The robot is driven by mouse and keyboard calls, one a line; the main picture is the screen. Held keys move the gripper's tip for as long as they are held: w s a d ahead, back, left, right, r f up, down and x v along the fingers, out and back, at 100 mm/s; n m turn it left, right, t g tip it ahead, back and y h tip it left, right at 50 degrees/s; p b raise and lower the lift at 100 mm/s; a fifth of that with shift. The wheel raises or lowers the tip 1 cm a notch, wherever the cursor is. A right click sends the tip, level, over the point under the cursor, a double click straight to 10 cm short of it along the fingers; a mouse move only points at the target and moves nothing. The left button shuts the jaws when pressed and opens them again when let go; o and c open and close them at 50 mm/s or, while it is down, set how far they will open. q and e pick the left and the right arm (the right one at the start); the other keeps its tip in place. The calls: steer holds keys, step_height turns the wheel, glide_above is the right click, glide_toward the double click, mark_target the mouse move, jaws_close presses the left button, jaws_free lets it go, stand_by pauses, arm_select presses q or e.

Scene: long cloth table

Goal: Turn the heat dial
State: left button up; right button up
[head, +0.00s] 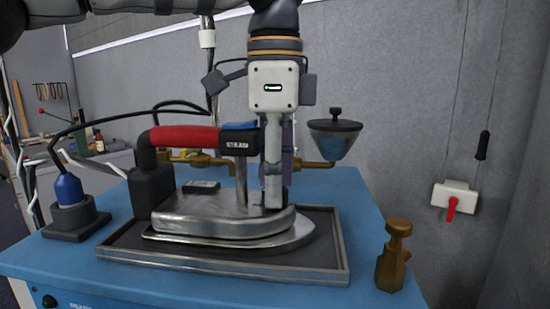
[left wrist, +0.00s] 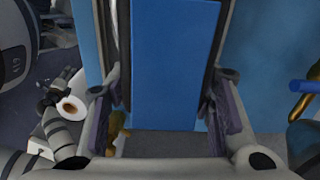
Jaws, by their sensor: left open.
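A steam iron (head: 225,215) with a red handle (head: 185,136) rests on a dark metal tray (head: 225,265) on the blue table (head: 370,215). I cannot make out the heat dial for certain; part of the iron is hidden behind my gripper. My left gripper (head: 275,197) points down at the iron's right side, close beside the handle's front end. In the left wrist view my left gripper (left wrist: 165,120) is open, its two fingers wide apart with blue surface beyond. My right gripper does not show clearly in either view.
A brass valve (head: 394,255) stands at the front right corner. A blue plug (head: 69,190) in a black base with a cable is on the left. A switch box (head: 455,198) hangs on the wall.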

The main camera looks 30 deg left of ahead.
arm_select(q)
step_height(320, 180, up, 11)
steer(key=shift+r, duration=0.2)
stand_by(0.4)
